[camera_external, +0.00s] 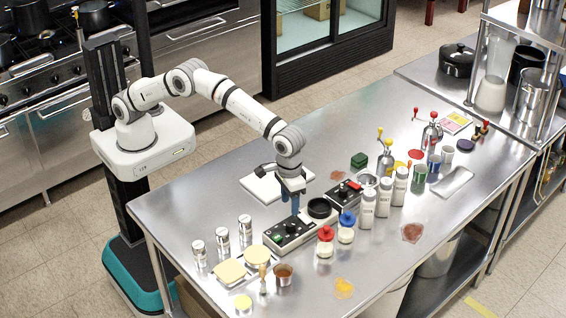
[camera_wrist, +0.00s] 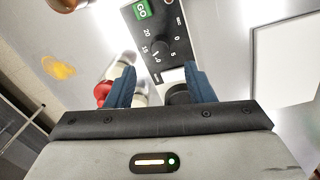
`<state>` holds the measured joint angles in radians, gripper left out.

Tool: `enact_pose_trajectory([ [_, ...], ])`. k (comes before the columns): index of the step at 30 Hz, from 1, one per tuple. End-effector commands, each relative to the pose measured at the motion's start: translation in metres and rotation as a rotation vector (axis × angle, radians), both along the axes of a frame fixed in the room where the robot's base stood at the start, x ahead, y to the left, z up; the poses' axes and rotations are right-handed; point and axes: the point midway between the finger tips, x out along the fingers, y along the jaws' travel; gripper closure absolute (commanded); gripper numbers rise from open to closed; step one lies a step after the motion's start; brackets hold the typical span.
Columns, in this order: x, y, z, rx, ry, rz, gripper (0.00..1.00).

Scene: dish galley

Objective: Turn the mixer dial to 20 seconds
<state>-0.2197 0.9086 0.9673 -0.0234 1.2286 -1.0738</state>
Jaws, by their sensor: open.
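The mixer is a grey unit with a dark control panel (camera_external: 289,230) on the steel table, with a green button at its left end and a dark round part (camera_external: 319,209) at its right end. In the wrist view its panel (camera_wrist: 172,20) shows a green GO button (camera_wrist: 142,10) and the dark dial (camera_wrist: 161,48), ringed by numbers including 0, 5, 15 and 20. I cannot tell clearly where the dial points. My gripper (camera_external: 292,203) points down by the mixer; its blue fingers (camera_wrist: 160,86) are open and apart, with the dial beyond their tips in the wrist view.
A similar unit with a red button (camera_external: 354,186) stands right behind the mixer. Red-topped and blue-topped jars (camera_external: 326,244) stand close in front. White bottles (camera_external: 384,200) stand to the right. A white board (camera_external: 262,187) lies behind. Shakers (camera_external: 222,240) and yellow rounds are at the left.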

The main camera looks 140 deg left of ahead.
Motion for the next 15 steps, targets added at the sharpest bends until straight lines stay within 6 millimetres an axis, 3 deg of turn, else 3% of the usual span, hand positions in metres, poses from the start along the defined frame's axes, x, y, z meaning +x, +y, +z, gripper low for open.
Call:
enact_pose_trajectory([
  [5,0.0,0.0,-0.008,0.002,0.0,0.042,0.52],
  [15,0.002,-0.001,-0.06,0.001,0.0,0.04,0.52],
])
